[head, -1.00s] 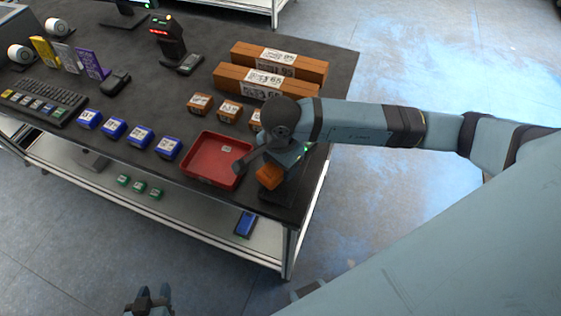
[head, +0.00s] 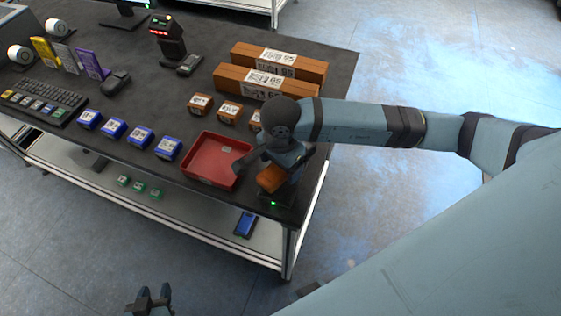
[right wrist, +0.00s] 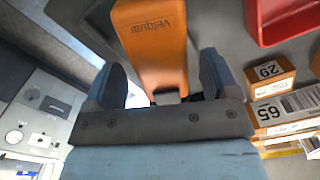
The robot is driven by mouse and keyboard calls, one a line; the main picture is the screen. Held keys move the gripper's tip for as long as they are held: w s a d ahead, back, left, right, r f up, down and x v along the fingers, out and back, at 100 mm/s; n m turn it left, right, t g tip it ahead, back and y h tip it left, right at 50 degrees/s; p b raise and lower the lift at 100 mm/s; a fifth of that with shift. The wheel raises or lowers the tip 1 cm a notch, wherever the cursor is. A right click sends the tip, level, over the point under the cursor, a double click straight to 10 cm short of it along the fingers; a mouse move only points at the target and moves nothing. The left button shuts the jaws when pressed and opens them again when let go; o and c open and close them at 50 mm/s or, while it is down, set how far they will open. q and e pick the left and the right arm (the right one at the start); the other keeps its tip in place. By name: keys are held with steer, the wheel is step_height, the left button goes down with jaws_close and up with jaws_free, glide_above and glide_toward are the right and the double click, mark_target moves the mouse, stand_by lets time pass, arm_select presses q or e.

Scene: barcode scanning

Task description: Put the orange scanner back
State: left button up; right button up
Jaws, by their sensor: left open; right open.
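The orange scanner (head: 271,178) is at the table's front right corner, above a dark base (head: 275,198) with a small green light. It seems to sit in this base, but the contact is partly hidden. My right gripper (head: 284,170) is at the scanner. In the right wrist view the scanner (right wrist: 152,40) lies between the two fingers of the right gripper (right wrist: 163,78), with a gap visible on each side. The fingers are open. My left gripper (head: 151,297) is open and empty, low in the head view, away from the table.
A red tray (head: 214,178) stands just left of the scanner. Small orange-brown boxes (head: 229,112), blue boxes (head: 140,136) and two long boxes (head: 262,80) lie on the dark table. A black scanner-like device (head: 166,40) stands at the back. The floor to the right is clear.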

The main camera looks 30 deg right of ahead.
step_height(320, 180, up, 12)
steer(key=b, duration=0.1)
stand_by(0.5)
